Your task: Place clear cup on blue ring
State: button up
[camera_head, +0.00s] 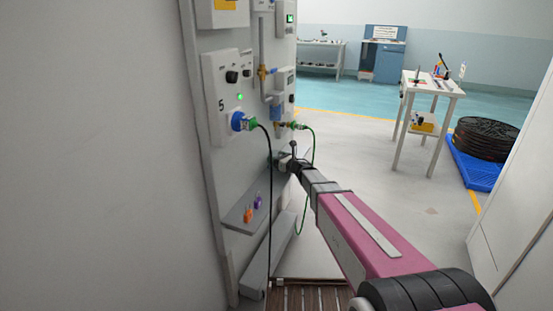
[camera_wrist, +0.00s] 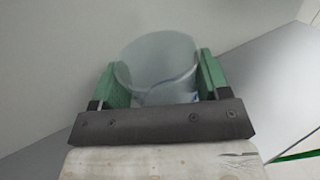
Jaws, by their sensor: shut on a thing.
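The clear cup (camera_wrist: 158,62) stands between the green fingers of my gripper (camera_wrist: 162,76) in the wrist view. My gripper is shut on it, one finger on each side. A small bluish patch (camera_wrist: 188,97) shows at the lower part of the cup; I cannot tell whether it is the blue ring. In the head view, my gripper (camera_head: 284,161) is close to the wall panel, above its grey shelf, and the cup is too small or hidden to make out. I cannot clearly identify the blue ring in either view.
The panel (camera_head: 225,170) carries knobs, a blue connector (camera_head: 238,121) and hanging cables (camera_head: 268,190). Orange (camera_head: 248,215) and purple (camera_head: 258,202) items are at the grey shelf (camera_head: 240,214). A white table (camera_head: 432,85) and a blue pallet (camera_head: 475,170) stand farther right. Open floor lies between.

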jog(key=o, duration=0.9)
